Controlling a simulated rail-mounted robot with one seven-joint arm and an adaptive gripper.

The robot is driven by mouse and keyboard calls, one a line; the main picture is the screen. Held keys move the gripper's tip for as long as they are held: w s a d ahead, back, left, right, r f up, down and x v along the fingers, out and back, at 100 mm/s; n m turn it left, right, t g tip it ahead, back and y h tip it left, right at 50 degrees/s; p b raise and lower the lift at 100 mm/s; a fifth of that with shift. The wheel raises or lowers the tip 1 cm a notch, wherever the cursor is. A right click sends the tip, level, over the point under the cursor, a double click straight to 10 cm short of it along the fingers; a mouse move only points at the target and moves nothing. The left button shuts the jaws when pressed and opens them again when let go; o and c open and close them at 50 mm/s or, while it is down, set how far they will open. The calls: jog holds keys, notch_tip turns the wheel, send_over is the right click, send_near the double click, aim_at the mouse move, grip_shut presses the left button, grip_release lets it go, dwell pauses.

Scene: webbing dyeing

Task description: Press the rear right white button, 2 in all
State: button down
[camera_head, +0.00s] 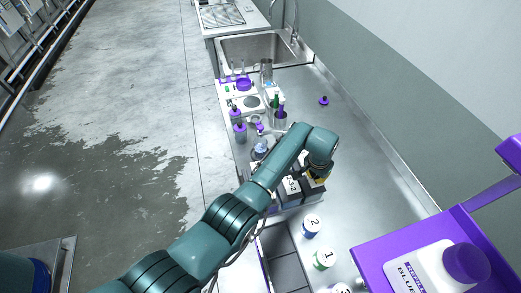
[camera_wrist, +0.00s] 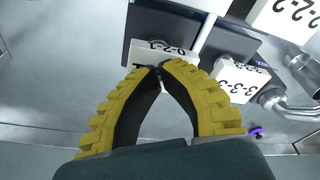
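My gripper (camera_wrist: 160,70) has yellow ribbed fingers whose tips meet, with nothing clearly held between them. The tips lie over the lower edge of a white labelled face (camera_wrist: 149,52) that reads about 0-2-1; I cannot tell if they touch it. A second white labelled block (camera_wrist: 238,80) is to the right, and a third white labelled face (camera_wrist: 285,18) is at the upper right. In the head view my gripper (camera_head: 318,177) is beside the dark boxes (camera_head: 290,190) with white labels. No button can be made out for sure; the fingers and arm hide part of this area.
Bottles numbered 2 (camera_head: 311,225) and 1 (camera_head: 324,259) stand in front of the boxes. A purple tray (camera_head: 375,250) with a white bottle (camera_head: 425,270) is at the lower right. Purple-topped bottles and glassware stand farther back, before the sink (camera_head: 262,50). The counter's right side is mostly clear.

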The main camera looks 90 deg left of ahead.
jog(key=shift+f+b, duration=0.5)
jog(key=shift+f, duration=0.35)
jog(key=shift+r, duration=0.2)
jog(key=shift+r+p, duration=2.1)
jog(key=shift+r, duration=0.1)
jog(key=shift+r, duration=0.1)
notch_tip(320, 180, up, 6)
jog(key=p, duration=0.5)
